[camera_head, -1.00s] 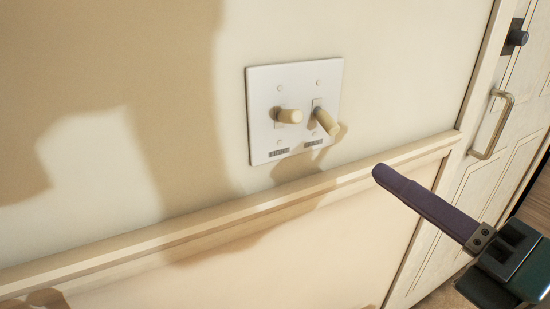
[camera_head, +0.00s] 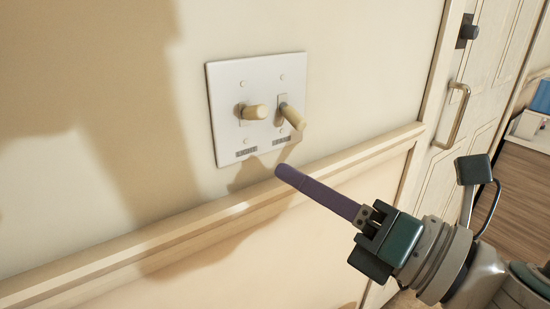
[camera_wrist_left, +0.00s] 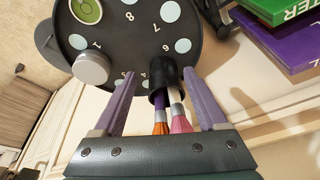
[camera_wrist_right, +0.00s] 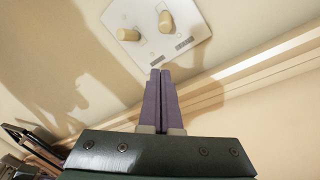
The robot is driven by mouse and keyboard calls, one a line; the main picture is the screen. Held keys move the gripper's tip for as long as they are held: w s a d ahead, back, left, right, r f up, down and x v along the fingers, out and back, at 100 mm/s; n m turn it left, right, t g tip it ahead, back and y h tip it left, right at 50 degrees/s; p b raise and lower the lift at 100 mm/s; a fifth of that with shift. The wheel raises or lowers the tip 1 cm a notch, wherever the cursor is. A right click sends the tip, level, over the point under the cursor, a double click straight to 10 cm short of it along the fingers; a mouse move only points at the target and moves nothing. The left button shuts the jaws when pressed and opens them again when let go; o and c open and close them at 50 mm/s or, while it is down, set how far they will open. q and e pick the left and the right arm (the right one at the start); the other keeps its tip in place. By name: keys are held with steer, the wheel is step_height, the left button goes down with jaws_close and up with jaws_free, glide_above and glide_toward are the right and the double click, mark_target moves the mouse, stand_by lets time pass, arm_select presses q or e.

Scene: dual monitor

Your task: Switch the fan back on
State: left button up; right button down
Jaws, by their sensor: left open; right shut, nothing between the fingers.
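A white switch plate (camera_head: 226,128) with two cream toggles is on the wall in the head view. The left toggle (camera_head: 254,112) sticks out almost level; the right toggle (camera_head: 293,117) tilts down to the right. Each has a small label below, too blurred to read. My right gripper (camera_head: 281,171) is shut and empty, its tip just below the plate's lower right part, apart from both toggles. The right wrist view shows the plate (camera_wrist_right: 130,14) beyond my shut right fingertips (camera_wrist_right: 160,73). My left gripper (camera_wrist_left: 158,75) is open, seen only in the left wrist view. No fan is in view.
A wooden wall rail (camera_head: 210,220) runs below the plate. A door with a handle (camera_head: 457,115) is at right. Beyond my left fingers are a dark round numbered object (camera_wrist_left: 110,50), a black holder (camera_wrist_left: 163,80) with brushes, and green and purple books (camera_wrist_left: 275,35).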

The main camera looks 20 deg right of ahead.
mark_target(250, 151)
steer(key=x, duration=0.4)
steer(key=shift+w+d+r+p, duration=0.15)
steer(key=shift+d+r+p, duration=1)
steer(key=shift+p, duration=0.05)
steer(key=shift+d+r, duration=0.15)
steer(key=shift+d, duration=0.1)
